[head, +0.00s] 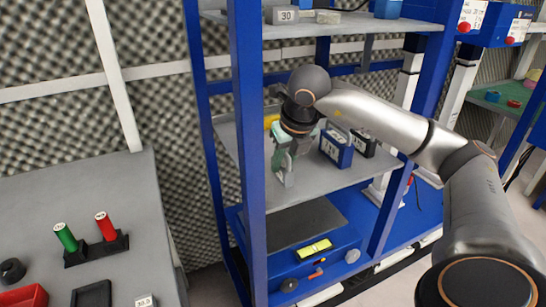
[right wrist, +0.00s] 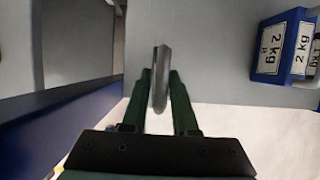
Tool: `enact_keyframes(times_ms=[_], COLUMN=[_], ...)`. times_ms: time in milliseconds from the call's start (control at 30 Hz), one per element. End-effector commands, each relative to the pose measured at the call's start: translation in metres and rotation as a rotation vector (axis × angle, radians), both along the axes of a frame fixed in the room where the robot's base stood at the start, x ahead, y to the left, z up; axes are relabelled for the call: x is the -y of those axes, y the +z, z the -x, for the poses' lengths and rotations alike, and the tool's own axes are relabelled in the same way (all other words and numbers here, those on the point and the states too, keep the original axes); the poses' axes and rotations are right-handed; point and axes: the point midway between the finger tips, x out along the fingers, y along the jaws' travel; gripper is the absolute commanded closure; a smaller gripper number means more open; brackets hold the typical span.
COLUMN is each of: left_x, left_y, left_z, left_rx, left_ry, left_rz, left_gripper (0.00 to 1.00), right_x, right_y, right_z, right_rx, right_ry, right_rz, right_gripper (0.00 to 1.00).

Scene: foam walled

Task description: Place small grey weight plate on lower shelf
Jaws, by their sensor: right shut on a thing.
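My right gripper (head: 285,172) reaches between the blue posts of the rack, pointing down over the front left part of the grey lower shelf (head: 318,176). In the right wrist view its green fingers (right wrist: 160,92) are shut on the small grey weight plate (right wrist: 160,78), seen almost edge-on and upright between the tips. In the head view the plate is mostly hidden by the fingers. I cannot tell whether it touches the shelf. My left gripper is not in view.
Blue 2 kg blocks (head: 337,148) stand on the lower shelf right of my gripper, also in the right wrist view (right wrist: 285,46). A yellow object (head: 271,121) lies behind. A blue post (head: 249,150) is close on the left. The upper shelf (head: 350,26) is above.

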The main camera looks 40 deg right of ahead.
Motion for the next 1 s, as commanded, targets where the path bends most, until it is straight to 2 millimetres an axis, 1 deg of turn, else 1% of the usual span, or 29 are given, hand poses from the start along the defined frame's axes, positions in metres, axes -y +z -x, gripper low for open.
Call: enact_keyframes(times_ms=[33,100,200,300,567,600,700,767,1000], left_x=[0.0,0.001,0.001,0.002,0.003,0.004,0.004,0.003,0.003], left_y=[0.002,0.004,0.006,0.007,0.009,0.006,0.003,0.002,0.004], left_z=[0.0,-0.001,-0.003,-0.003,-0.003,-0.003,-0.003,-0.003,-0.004], left_rx=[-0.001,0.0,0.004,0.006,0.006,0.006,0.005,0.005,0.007], left_ry=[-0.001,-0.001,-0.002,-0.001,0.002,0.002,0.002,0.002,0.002], left_rz=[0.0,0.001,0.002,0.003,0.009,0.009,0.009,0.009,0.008], left_gripper=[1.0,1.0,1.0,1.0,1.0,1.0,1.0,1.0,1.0], right_x=[0.002,0.006,0.011,0.014,0.018,0.018,0.018,0.018,0.018], right_y=[0.003,0.003,0.002,0.002,0.001,-0.009,-0.026,-0.033,-0.034], right_z=[-0.012,-0.024,-0.037,-0.045,-0.058,-0.056,-0.055,-0.055,-0.056], right_rx=[0.003,0.004,0.005,0.005,0.004,-0.001,-0.001,0.001,0.005], right_ry=[0.001,0.0,0.0,0.001,0.002,0.001,0.001,0.001,0.001], right_rz=[-0.003,-0.003,-0.002,-0.001,0.0,0.002,0.002,0.001,0.0], right_gripper=[1.0,1.0,1.0,1.0,1.0,1.0,1.0,1.0,1.0])
